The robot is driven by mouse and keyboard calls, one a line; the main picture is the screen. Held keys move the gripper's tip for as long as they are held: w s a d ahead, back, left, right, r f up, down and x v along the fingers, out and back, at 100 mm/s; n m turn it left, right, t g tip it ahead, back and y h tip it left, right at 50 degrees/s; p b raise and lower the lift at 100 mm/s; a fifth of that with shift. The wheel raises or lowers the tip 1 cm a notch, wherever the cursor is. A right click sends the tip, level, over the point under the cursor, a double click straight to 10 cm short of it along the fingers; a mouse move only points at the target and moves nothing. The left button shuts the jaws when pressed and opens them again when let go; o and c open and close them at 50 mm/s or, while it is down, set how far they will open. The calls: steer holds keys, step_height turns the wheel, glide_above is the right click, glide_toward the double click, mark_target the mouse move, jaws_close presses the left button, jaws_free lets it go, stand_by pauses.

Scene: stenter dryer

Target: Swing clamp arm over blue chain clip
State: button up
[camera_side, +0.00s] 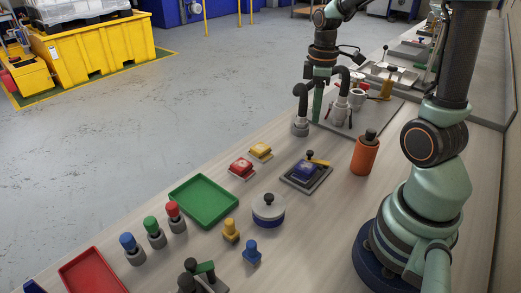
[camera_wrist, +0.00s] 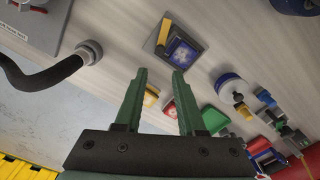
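The blue chain clip (camera_side: 306,170) sits on a dark grey base plate (camera_side: 291,180) on the bench; it also shows in the wrist view (camera_wrist: 184,52). The yellow clamp arm (camera_side: 321,163) lies along one edge of the plate, beside the clip rather than across it, with a black knob (camera_side: 310,154) near its end. In the wrist view the clamp arm (camera_wrist: 164,32) is left of the clip. My gripper (camera_wrist: 160,76) is open and empty, its green fingers apart. In the side view my gripper (camera_side: 318,112) hangs beyond the clamp, near the hose board, not touching the clip or arm.
Near the clamp stand an orange cylinder (camera_side: 365,154), yellow (camera_side: 260,151) and red (camera_side: 241,167) blocks, a green tray (camera_side: 204,201) and a white-and-blue round pot (camera_side: 268,209). Black hoses (camera_wrist: 45,78) are left in the wrist view. Bare bench surrounds the plate.

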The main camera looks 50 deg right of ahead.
mark_target(310, 151)
steer(key=o, duration=0.3)
step_height(310, 151, down, 12)
steer(key=m, duration=2.2)
